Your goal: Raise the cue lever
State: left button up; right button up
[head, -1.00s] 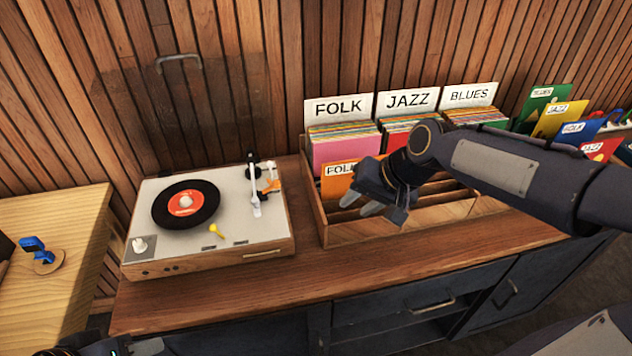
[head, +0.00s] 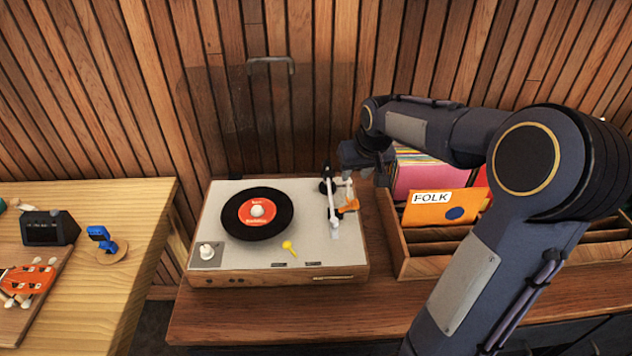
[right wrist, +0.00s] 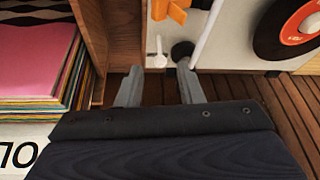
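The turntable (head: 230,190) stands on the wooden cabinet, a black record (head: 243,225) with an orange label on it. The white tonearm (head: 333,210) is at its right side, with an orange piece (head: 348,207) beside it. A yellow lever (head: 289,247) sits near the front. I cannot tell for sure which is the cue lever. My right gripper (head: 366,174) is at the deck's back right corner, behind the orange piece. In the right wrist view its fingers (right wrist: 160,82) are apart and empty, close to the tonearm's black end (right wrist: 183,50); the orange piece (right wrist: 172,11) lies beyond. My left gripper is out of view.
A record crate (head: 400,262) with a FOLK sleeve (head: 440,207) stands close on the right, beside my right arm. A clear lid (head: 225,115) stands raised behind the deck. A pale wooden table (head: 135,225) is at left. The cabinet's front strip is clear.

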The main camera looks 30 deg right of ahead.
aim_at(348, 187)
jog(key=x, duration=0.7)
jog(key=shift+w+f, duration=0.1)
jog(key=shift+f, duration=0.25)
